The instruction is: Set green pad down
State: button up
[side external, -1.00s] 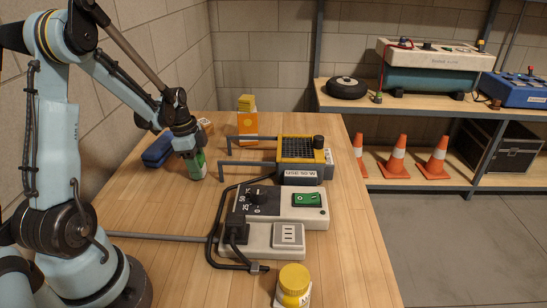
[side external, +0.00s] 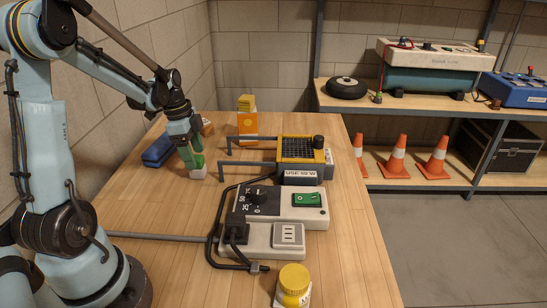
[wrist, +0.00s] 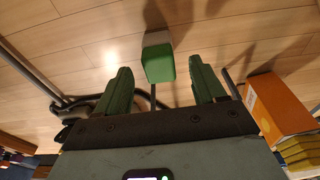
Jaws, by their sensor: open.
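The green pad (side external: 197,161) is a small block with a green upper part and a pale lower part. It appears to stand on the wooden table, left of the two grey hook rods. In the wrist view the pad (wrist: 160,66) shows between and just beyond the fingertips, with a gap on both sides. My gripper (side external: 188,152) is open right above the pad, its green fingers pointing down. In the side view the fingers partly overlap the pad, so the exact gap there is hard to tell.
A yellow-black device (side external: 302,150) with two hook rods is to the right. An orange box (side external: 247,123) stands behind and a blue case (side external: 160,150) lies left.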

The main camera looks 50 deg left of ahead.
jog(key=r, duration=0.7)
jog(key=shift+s+a+r, duration=0.2)
jog(key=shift+s+a, duration=0.1)
jog(key=shift+s, duration=0.1)
jog(key=s+d+r+n+t+y, duration=0.1)
jog(key=d+n+t, duration=0.5)
jog(key=d, duration=1.6)
jog(key=n, duration=0.3)
jog(key=shift+s+d+r, duration=0.15)
jog(key=shift+s+d, duration=0.25)
